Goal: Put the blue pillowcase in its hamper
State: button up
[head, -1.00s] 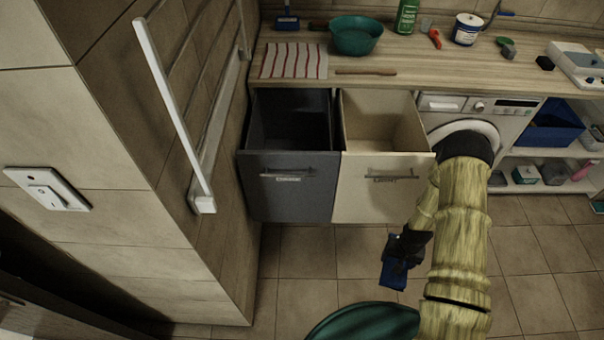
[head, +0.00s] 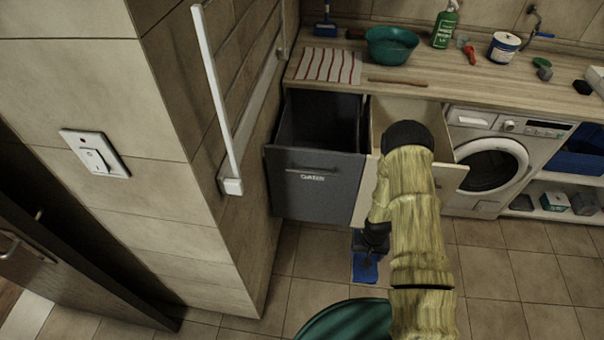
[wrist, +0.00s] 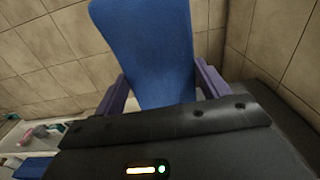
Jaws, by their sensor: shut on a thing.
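The blue pillowcase (head: 365,268) hangs from my gripper (head: 370,240), low in front of the pulled-out hampers. In the wrist view the blue cloth (wrist: 155,45) is pinched between the two purple fingers of my gripper (wrist: 163,88). A dark grey hamper (head: 315,190) with a handle and a small label stands open under the counter. A cream hamper (head: 448,178) stands open to its right, partly hidden behind my arm. The label on the grey hamper is too small to read surely, and the cream one's label is hidden. The pillowcase is outside both hampers.
A wooden counter (head: 425,84) above holds a striped cloth, a green basin (head: 390,46), bottles and tools. A washing machine (head: 492,165) is at the right. A tiled wall with a white rail (head: 213,85) is at the left. A teal round object (head: 345,322) is at the bottom.

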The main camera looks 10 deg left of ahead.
jog(key=shift+a, duration=0.25)
jog(key=shift+f, duration=0.1)
jog(key=f+b, duration=0.1)
jog(key=b, duration=0.2)
jog(key=w+f+b, duration=0.1)
jog(key=f+b, duration=0.1)
jog(key=b, duration=0.1)
jog(key=w+f+b, duration=0.1)
jog(key=b, duration=0.2)
jog(key=shift+w+a+f, duration=0.1)
jog(key=shift+w+f, duration=0.05)
jog(key=shift+w, duration=0.1)
jog(key=w+f+b, duration=0.3)
jog(key=f+b, duration=0.5)
jog(key=b, duration=1.5)
jog(key=shift+w, duration=0.3)
jog(key=shift+f+b, duration=0.2)
jog(key=shift+b, duration=0.75)
jog(key=shift+a+b, duration=0.15)
jog(key=shift+b, duration=0.75)
